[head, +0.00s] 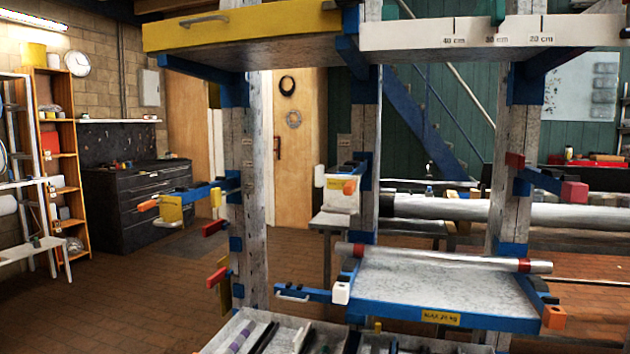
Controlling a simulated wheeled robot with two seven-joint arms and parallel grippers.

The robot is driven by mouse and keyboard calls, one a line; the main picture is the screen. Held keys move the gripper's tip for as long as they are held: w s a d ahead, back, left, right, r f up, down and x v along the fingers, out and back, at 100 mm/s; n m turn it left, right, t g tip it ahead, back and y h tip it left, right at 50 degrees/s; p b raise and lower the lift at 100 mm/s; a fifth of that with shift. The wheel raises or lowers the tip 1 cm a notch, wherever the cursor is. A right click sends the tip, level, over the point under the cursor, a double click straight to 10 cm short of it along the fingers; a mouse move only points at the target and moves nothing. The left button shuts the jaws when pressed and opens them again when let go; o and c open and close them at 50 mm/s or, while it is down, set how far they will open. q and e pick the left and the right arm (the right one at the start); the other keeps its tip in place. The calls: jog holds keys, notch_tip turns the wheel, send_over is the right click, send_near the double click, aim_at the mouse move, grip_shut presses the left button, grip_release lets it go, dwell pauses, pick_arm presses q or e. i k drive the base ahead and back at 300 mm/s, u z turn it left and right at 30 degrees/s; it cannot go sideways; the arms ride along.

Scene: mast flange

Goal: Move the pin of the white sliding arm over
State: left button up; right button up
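A blue arm with a white end block (341,292) sticks out low in the middle, beside the blue-edged shelf; a pale handle (291,296) is on its left part. At the top right a white beam (480,33) carries marks reading 40 cm, 30 cm and 20 cm. I cannot tell which of these is the white sliding arm, and no pin on the white-tipped arm is clear. Neither gripper is in view.
Wooden posts (245,210) carry blue arms with orange and red ends that stick out. A silver tube (445,257) lies across the blue-edged shelf (435,285). The floor (140,285) at left is clear.

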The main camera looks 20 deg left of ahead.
aim_at(320, 172)
jog(key=u, duration=4.15)
jog(key=i, duration=0.1)
jog(key=z, duration=2.85)
jog(key=i, duration=0.9)
jog(key=z, duration=0.25)
